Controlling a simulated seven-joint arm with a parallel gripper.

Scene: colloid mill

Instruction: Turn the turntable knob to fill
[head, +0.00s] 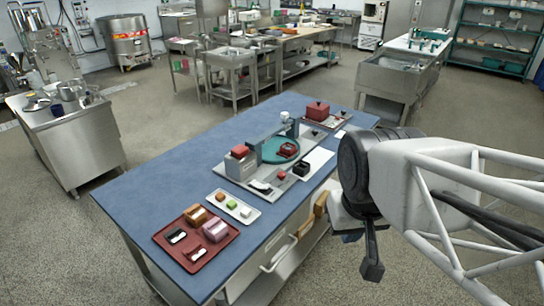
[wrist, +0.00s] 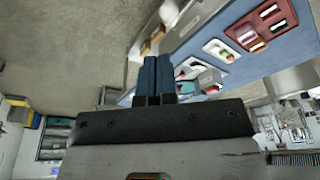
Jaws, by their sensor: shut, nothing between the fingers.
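The turntable unit stands on the blue bench in the head view, with a teal round turntable (head: 280,149) on a grey base (head: 240,184) and a grey arm spanning above it. A dark red dish (head: 288,150) sits on the turntable. Small parts lie along the front of the base; I cannot tell which is the knob or where it is set. My gripper (wrist: 157,62) shows in the wrist view with its two blue fingers together and empty. In the head view my arm's end hangs right of the bench, apart from the unit.
A dark red tray (head: 218,255) with several blocks and a white tray (head: 250,217) lie front left of the unit. A red box (head: 317,110) stands behind it. A bar handle (head: 279,254) sticks out from the bench's front. The bench's left part is bare.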

